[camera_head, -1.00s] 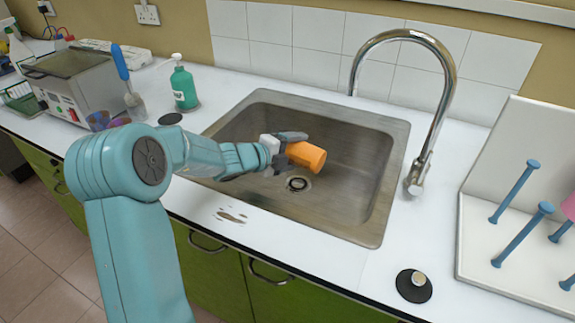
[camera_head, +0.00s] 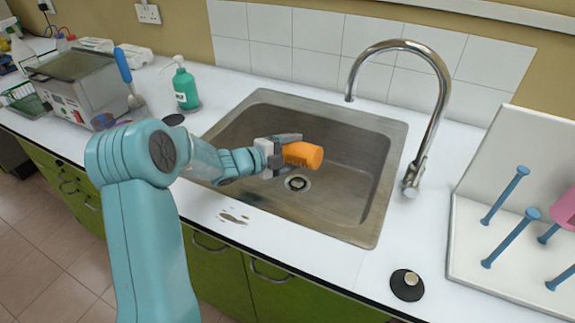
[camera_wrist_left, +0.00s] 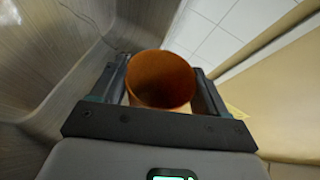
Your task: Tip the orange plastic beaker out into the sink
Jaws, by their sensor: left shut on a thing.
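The orange plastic beaker (camera_head: 303,155) lies nearly on its side in the air over the sink (camera_head: 345,215), its free end towards the right. My left gripper (camera_head: 287,153) is shut around it, coming from the left. In the left wrist view, the beaker (camera_wrist_left: 163,82) sits between the two dark fingers, and its round rim and brownish inside show. No liquid stream is visible. The drain (camera_head: 297,183) is below the beaker. My right gripper is in neither view.
The curved tap (camera_head: 440,110) stands at the sink's right rear. A green soap bottle (camera_head: 185,88) stands left of the sink. A pegged rack (camera_head: 500,240) and a dark round fitting (camera_head: 407,284) are at the right.

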